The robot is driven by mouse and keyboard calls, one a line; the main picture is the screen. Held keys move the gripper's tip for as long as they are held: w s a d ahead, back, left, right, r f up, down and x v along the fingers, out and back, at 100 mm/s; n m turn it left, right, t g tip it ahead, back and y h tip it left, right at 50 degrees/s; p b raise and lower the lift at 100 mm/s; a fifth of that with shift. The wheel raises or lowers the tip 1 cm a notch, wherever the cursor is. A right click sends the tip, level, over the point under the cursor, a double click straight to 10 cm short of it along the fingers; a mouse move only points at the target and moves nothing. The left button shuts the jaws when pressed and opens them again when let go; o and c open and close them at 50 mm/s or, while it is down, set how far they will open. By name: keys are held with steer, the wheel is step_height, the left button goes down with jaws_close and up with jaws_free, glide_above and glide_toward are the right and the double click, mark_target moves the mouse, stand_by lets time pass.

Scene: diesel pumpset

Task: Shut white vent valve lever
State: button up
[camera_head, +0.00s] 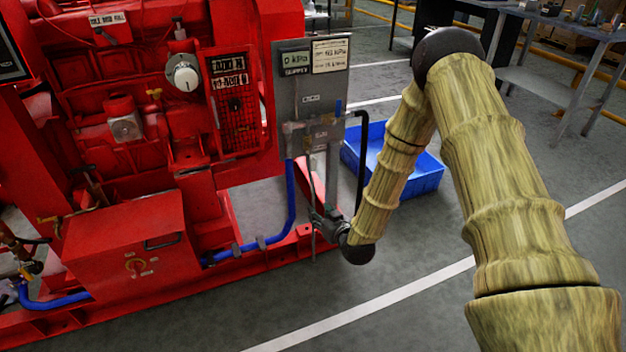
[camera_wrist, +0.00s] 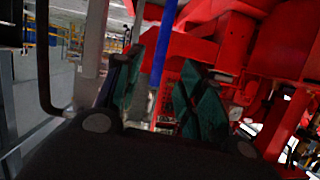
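I cannot make out a white vent valve lever for certain in either view. A grey gauge panel (camera_head: 300,92) with a pressure readout and labels stands at the right end of the red pumpset (camera_head: 150,190). My gripper (camera_head: 322,218) is low beside the pipework under this panel, small and partly lost against it. In the wrist view, the two teal fingers of my gripper (camera_wrist: 160,85) stand apart with nothing clearly held between them. A blue hose (camera_wrist: 163,42) shows beyond the gap. Whether the fingers touch anything is unclear.
A blue bin (camera_head: 425,174) lies on the floor behind my arm. A black bent pipe (camera_head: 363,150) hangs down right of the panel. A blue hose (camera_head: 291,200) runs down to the red base. A workbench (camera_head: 560,30) stands at the back right. The front floor is clear.

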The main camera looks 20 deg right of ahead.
mark_target(314, 166)
steer(key=w+d+r+t+b, duration=0.1)
steer(key=w+b, duration=0.1)
steer(key=w, duration=0.4)
steer(key=w+d+r+t+b, duration=0.1)
steer(key=w+r+b, duration=0.1)
steer(key=w, duration=0.4)
steer(key=w+d+r+t+b, duration=0.1)
steer(key=w+r+t, duration=0.1)
steer(key=w, duration=0.4)
steer(key=shift+w+d+r+b, duration=0.1)
steer(key=shift+w+b, duration=0.2)
steer(key=shift+b, duration=0.1)
jaws_close()
